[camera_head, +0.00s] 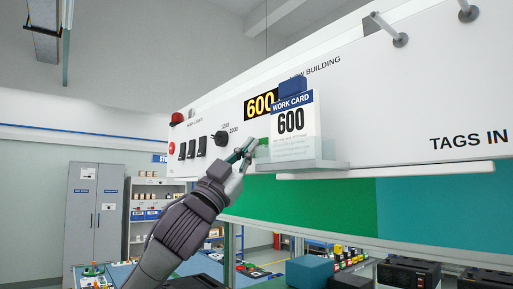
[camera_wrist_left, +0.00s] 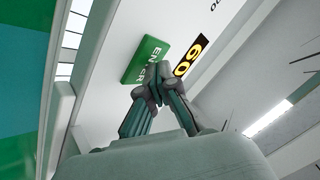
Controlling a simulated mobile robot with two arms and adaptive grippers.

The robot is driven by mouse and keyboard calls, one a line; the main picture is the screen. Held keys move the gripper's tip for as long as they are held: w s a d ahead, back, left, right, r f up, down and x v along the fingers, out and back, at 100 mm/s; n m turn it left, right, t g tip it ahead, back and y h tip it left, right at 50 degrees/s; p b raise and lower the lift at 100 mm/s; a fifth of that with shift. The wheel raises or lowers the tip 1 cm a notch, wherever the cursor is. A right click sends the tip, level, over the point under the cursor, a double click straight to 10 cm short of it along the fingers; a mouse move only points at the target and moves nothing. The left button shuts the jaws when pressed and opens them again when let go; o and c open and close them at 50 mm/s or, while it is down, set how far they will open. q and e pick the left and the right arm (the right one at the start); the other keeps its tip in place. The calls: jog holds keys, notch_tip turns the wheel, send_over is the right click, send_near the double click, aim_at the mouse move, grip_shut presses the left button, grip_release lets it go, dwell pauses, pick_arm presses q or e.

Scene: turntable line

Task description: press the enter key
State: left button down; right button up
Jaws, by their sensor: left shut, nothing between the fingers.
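The green enter key (camera_wrist_left: 143,58), with white lettering "ENTER", is on the white panel in the left wrist view. In the head view only a green sliver of the enter key (camera_head: 264,141) shows beside the work card (camera_head: 291,122). My left gripper (camera_head: 246,149) is shut and empty, its fingertips up at the panel just left of the key. In the left wrist view the fingertips of my left gripper (camera_wrist_left: 151,88) overlap the key's lower edge. I cannot tell whether they touch it. My right gripper is not in view.
A yellow-on-black display (camera_head: 259,104) reads 600, partly behind the card, which also reads 600. The card stands in a clear holder (camera_head: 325,163) close right of my gripper. Black switches (camera_head: 192,148), a knob (camera_head: 221,138) and a red button (camera_head: 171,148) are to the left.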

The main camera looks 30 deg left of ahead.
pick_arm(q)
jog(key=shift+s, duration=0.15)
jog(key=shift+s+a, duration=0.3)
jog(key=shift+s, duration=0.3)
jog(key=s, duration=0.1)
jog(key=s+a, duration=0.1)
jog(key=s, duration=0.1)
jog(key=s+a, duration=0.1)
jog(key=shift+s+b, duration=0.3)
jog(key=shift+b, duration=0.1)
dwell(0.9)
